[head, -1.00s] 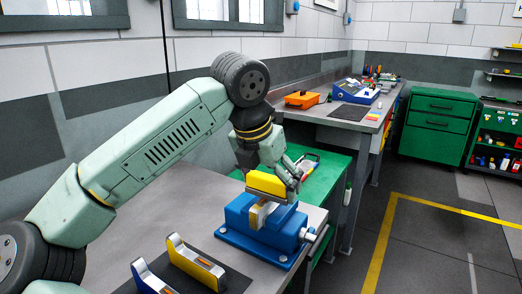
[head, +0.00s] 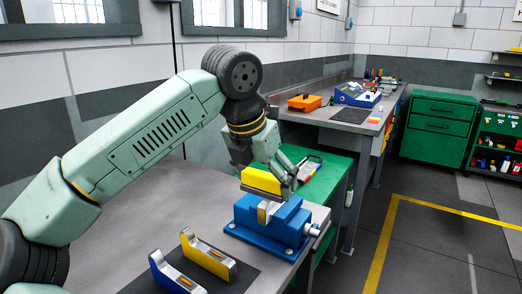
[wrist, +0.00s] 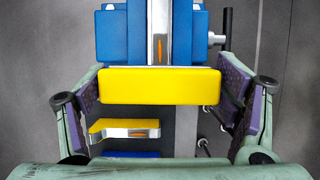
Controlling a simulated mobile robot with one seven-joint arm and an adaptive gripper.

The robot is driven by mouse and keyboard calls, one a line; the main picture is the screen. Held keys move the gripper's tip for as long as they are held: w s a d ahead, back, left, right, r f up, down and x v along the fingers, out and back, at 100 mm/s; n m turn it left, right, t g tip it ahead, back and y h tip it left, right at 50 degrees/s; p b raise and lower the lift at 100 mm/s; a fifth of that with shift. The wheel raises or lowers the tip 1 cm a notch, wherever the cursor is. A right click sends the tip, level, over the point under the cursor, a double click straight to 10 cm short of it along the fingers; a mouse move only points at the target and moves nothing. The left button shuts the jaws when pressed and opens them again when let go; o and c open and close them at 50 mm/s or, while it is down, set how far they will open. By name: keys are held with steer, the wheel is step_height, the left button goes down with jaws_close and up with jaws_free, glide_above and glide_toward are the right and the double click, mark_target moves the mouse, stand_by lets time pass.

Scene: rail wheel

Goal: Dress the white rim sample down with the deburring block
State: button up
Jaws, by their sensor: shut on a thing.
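The deburring block, a yellow block (head: 261,181) with a pale underside, is in my gripper (head: 281,178). In the wrist view, the yellow block (wrist: 160,86) spans between the two finger pads of my gripper (wrist: 160,92). The rim sample (head: 264,212) stands clamped in the blue vise (head: 262,236). From above, the sample (wrist: 159,40) is a pale metallic strip with an orange mark, between blue jaws. In the head view the block hangs above the vise, toward its back left, with a visible gap to the sample. In the wrist view the block hides part of the sample's near end.
A yellow-sided sample (head: 208,256) and a blue-sided one (head: 174,273) lie on a dark mat on the grey bench (head: 140,215). The vise handle (head: 312,231) sticks out to the right. A green table (head: 325,180) stands behind.

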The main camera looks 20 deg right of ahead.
steer(key=shift+r+p, duration=1.25)
steer(key=shift+r, duration=1.45)
